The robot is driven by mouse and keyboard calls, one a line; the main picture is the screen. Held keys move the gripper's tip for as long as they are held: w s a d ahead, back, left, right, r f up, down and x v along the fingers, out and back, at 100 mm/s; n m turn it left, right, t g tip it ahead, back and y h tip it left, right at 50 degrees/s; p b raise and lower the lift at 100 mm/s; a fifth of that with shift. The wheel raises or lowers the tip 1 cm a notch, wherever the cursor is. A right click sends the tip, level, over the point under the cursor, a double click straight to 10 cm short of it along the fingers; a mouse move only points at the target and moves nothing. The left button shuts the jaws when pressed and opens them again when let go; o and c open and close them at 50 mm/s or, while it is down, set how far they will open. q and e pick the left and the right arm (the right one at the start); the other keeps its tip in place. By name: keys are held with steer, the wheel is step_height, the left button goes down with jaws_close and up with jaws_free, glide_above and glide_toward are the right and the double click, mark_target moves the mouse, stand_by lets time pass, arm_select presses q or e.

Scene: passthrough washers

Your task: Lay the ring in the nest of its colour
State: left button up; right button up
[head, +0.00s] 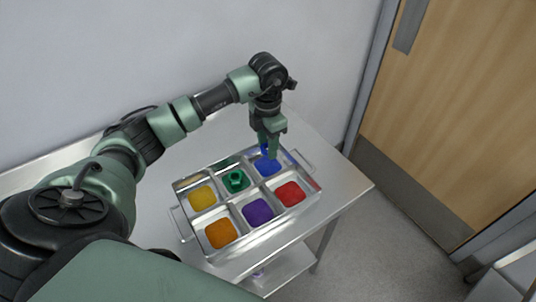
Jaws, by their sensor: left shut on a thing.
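A metal tray (245,227) with coloured nests lies on the steel table. My left gripper (271,151) points down over the back right compartment and is shut on a small blue ring (263,149), mostly hidden by the fingers. The ring is at or just above the blue nest (268,168); I cannot tell whether they touch. My right gripper is not in view.
The other nests are yellow (202,197), green, orange (220,234), purple (257,211) and red (289,193). A green ring-like piece (235,181) sits in the green compartment. Raised dividers separate compartments. The table (335,185) is clear right of the tray; a wall stands behind.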

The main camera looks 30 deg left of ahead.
mark_target(267, 165)
arm_select(q)
steer(key=shift+f, duration=0.8)
step_height(267, 165, down, 3)
steer(key=shift+f+p, duration=0.2)
steer(key=shift+p, duration=0.35)
steer(key=shift+f, duration=0.45)
steer(key=shift+f, duration=0.1)
steer(key=o, duration=1.3)
